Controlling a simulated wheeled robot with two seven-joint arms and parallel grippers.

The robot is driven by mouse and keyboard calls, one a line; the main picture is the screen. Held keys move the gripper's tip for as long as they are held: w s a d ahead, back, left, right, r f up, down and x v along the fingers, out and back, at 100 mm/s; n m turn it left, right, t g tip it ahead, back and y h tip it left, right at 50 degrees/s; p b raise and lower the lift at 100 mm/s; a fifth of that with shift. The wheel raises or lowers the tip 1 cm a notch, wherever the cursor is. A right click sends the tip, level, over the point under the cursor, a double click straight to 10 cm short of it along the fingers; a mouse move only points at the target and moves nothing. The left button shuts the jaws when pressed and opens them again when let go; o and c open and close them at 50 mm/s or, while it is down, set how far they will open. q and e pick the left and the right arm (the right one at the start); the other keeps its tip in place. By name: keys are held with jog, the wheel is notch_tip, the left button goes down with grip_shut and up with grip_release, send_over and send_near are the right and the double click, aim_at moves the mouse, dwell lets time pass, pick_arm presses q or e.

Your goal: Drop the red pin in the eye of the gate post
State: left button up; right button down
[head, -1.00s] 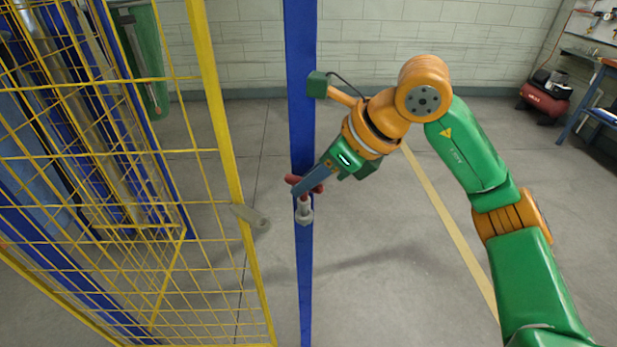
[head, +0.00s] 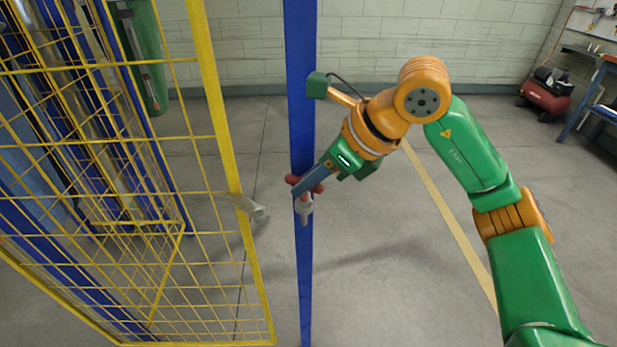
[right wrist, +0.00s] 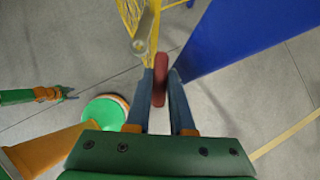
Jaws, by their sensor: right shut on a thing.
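The red pin (head: 306,186) is a thick red bar with its handle crosswise, held in front of the blue gate post (head: 301,130). My right gripper (head: 305,187) is shut on it; in the right wrist view the red handle (right wrist: 161,80) shows between the fingers. The grey eye (head: 303,209) is on the post just below the pin. I cannot tell whether the pin's tip is inside it. The yellow mesh gate (head: 232,160) stands left of the post, its grey latch (head: 250,207) apart from the eye. My left gripper (right wrist: 70,93) shows small and open in the right wrist view.
A green holder (head: 142,55) hangs behind the mesh at upper left. A red compressor (head: 545,98) and a blue-legged bench (head: 590,95) stand at the back right. The floor right of the post is clear.

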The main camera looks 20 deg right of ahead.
jog(key=c, duration=0.7)
grip_release()
jog(key=v, duration=0.7)
jog(key=shift+a, duration=0.1)
